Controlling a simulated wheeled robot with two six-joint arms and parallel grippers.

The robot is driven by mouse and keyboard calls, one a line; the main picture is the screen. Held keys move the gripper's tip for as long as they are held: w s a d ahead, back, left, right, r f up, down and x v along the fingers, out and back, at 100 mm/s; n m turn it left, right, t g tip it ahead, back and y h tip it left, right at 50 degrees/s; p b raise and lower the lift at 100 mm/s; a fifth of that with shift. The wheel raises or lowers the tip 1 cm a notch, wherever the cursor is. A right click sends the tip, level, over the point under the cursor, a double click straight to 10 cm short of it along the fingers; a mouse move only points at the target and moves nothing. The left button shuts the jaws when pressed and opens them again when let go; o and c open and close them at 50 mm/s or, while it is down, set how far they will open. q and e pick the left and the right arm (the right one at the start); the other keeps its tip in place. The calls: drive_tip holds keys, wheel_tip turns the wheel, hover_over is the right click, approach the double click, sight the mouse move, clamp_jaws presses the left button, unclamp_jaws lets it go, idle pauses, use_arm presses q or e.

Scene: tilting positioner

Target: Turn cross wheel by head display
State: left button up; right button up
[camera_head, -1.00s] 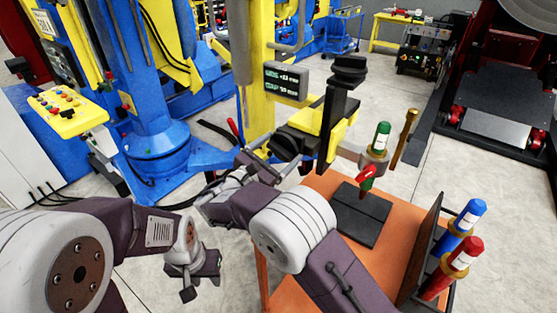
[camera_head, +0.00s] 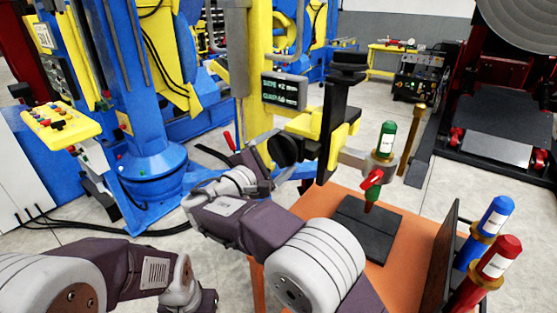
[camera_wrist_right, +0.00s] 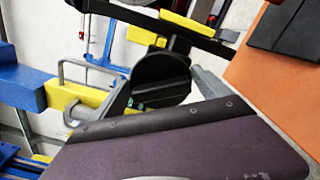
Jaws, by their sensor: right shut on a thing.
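The head display (camera_head: 284,90) is a small dark panel with green text on the yellow column; its digits are too blurred to read surely. The black cross wheel (camera_head: 285,150) sits below it, on the left end of the yellow slide block. It also shows as a dark round wheel in the right wrist view (camera_wrist_right: 160,82). My right gripper (camera_head: 268,168) is at the near left side of this wheel, shut on it; its fingertips are largely hidden. My left gripper (camera_head: 203,302) is low in the head view, away from the wheel and partly cut off.
Another black handwheel (camera_head: 349,63) tops the slide's upright post. A green-capped torch (camera_head: 386,142) is clamped right of it, over a dark plate (camera_head: 365,227) on an orange table (camera_head: 322,201). Blue (camera_head: 488,228) and red (camera_head: 490,270) cylinders stand at right.

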drive_tip(key=shift+w+r, duration=0.1)
idle(0.5)
drive_tip(key=o, duration=1.1)
drive_tip(key=shift+c, duration=0.2)
drive_tip(key=shift+w+d+f, duration=0.1)
drive_tip(key=shift+w+f, duration=0.1)
drive_tip(key=shift+w, duration=0.1)
drive_tip(key=shift+s, duration=0.15)
